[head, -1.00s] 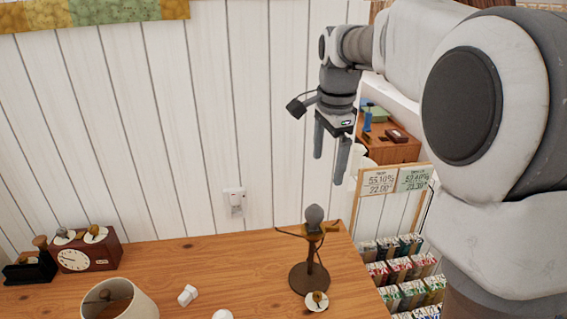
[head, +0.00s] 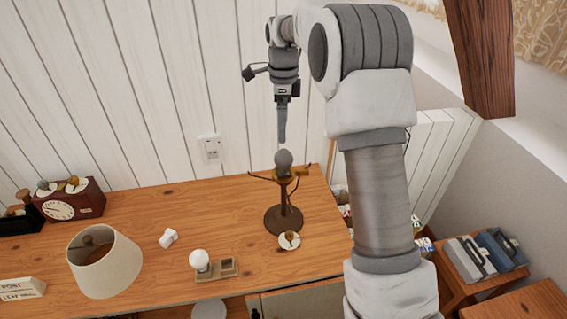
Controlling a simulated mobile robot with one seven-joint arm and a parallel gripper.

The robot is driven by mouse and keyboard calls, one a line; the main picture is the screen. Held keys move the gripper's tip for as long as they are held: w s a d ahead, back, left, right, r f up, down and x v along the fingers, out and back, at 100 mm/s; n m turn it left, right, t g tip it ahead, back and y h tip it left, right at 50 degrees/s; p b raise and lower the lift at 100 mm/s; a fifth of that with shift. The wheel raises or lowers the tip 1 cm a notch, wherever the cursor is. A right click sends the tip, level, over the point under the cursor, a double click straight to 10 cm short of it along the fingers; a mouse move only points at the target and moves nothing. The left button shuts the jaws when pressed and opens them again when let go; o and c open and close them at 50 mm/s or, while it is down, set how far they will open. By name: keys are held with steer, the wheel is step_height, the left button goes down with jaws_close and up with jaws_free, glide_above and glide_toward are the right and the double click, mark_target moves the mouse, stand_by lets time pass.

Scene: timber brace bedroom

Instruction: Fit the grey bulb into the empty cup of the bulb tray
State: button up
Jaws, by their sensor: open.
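The grey bulb (head: 284,158) sits upright on top of the dark brown stand (head: 284,218), which stands at the right of the wooden tabletop. My gripper (head: 282,138) points down just above the grey bulb and appears clear of it. Its fingers are seen edge-on, one behind the other, with nothing visible between them. The bulb tray (head: 215,275) is a small tan block near the table's front edge. A white bulb (head: 199,260) sits in its left cup, and its right cup (head: 228,266) is empty.
A cream lampshade (head: 104,265), a small white piece (head: 168,238) and a round white disc (head: 289,240) lie on the table (head: 130,205). A brown clock (head: 68,205) is at the back left. Thin side arms stick out from the stand. The plank wall is close behind.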

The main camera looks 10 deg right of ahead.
mark_target(283, 153)
step_height(283, 153, down, 11)
steer(key=shift+s+r+p, duration=0.1)
steer(key=shift+p, duration=0.7)
steer(key=shift+c, duration=0.2)
steer(key=c, duration=1.4)
steer(key=shift+o, duration=0.2)
